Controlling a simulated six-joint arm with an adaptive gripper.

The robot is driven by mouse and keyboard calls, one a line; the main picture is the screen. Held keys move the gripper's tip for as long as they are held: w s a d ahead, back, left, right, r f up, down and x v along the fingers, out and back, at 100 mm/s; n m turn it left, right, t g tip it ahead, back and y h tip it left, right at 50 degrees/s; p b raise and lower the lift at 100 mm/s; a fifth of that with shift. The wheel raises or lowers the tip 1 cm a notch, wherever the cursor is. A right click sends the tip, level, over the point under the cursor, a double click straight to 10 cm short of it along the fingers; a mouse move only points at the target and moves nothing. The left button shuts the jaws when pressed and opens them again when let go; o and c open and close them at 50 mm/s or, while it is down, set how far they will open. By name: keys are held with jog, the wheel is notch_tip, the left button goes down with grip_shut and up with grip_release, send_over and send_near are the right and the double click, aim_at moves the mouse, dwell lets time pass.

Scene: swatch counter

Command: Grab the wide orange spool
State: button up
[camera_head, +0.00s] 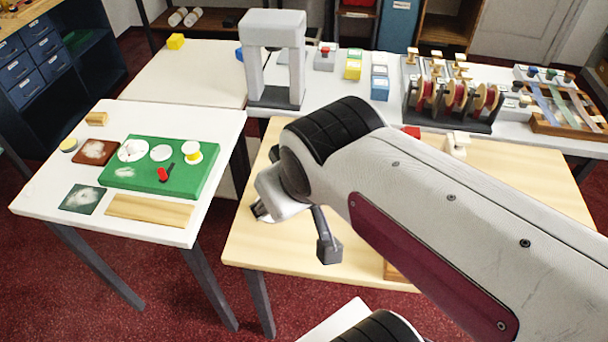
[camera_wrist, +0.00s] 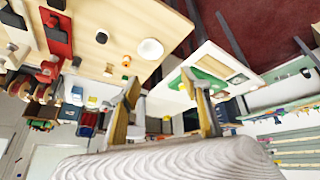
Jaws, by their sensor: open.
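A white table (camera_head: 205,228) on the left bears a green board (camera_head: 180,188) with white discs. A grey arch (camera_head: 273,28) stands behind. A rack of red reels (camera_head: 456,95) and a sample stand (camera_head: 575,118) are at back right. A white round piece (camera_wrist: 150,49) lies near the orange one.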

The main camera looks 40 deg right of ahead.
jog(key=w+d+f+n+t+h, duration=0.1)
jog(key=w+d+f, duration=0.3)
jog(key=w+d, duration=0.45)
jog(key=w+d+f+n+t+h, duration=0.1)
jog(key=w+d+f+h, duration=0.15)
jog(key=w+d, duration=0.6)
jog(key=d+f+t+y, duration=0.1)
jog(key=f+y, duration=0.1)
jog(key=f, duration=0.3)
jog(key=s+d+f+t+y, duration=0.1)
jog(key=d+f+y, duration=0.1)
jog(key=f, duration=0.4)
jog(key=d+f+n+t+y, duration=0.1)
jog(key=d+f+t+y, duration=0.1)
jog(key=f, duration=0.3)
jog(key=shift+s+d+f, duration=0.2)
jog(key=shift+s, duration=0.15)
jog(key=shift+s+a+f+t+y, duration=0.5)
jog(key=shift+s+t+y, duration=0.15)
jog(key=shift+s+t, duration=0.1)
jog(key=shift+w, duration=0.1)
jog(key=shift+x, duration=1.2)
